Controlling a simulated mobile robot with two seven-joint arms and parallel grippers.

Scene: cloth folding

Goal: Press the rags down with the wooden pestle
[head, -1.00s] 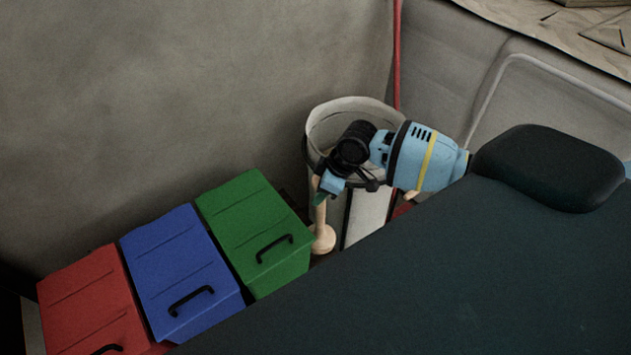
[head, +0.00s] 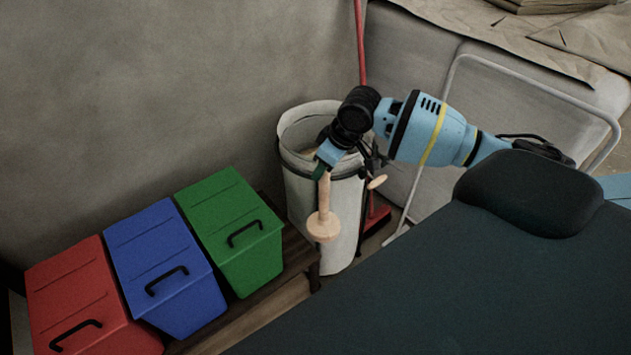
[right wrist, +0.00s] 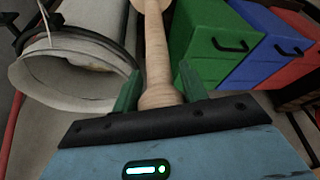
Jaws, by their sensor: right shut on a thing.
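The wooden pestle (head: 325,205) hangs nearly upright with its round wide end down, in front of the white bin (head: 304,190). My right gripper (head: 321,170) is shut on its upper part, just at the near side of the bin's rim. In the right wrist view the pestle (right wrist: 154,55) runs between the green fingers (right wrist: 158,98), and the bin (right wrist: 70,80) lies to the left, its mouth open. The pestle's wide end is outside the bin. I cannot make out any rags; the inside of the bin is mostly hidden. My left gripper is not in view.
Green (head: 230,230), blue (head: 163,268) and red (head: 85,305) lidded boxes stand on a wooden bench (head: 275,305) left of the bin. A red pole (head: 361,45) leans behind the bin. A metal frame (head: 450,85) stands to the right.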

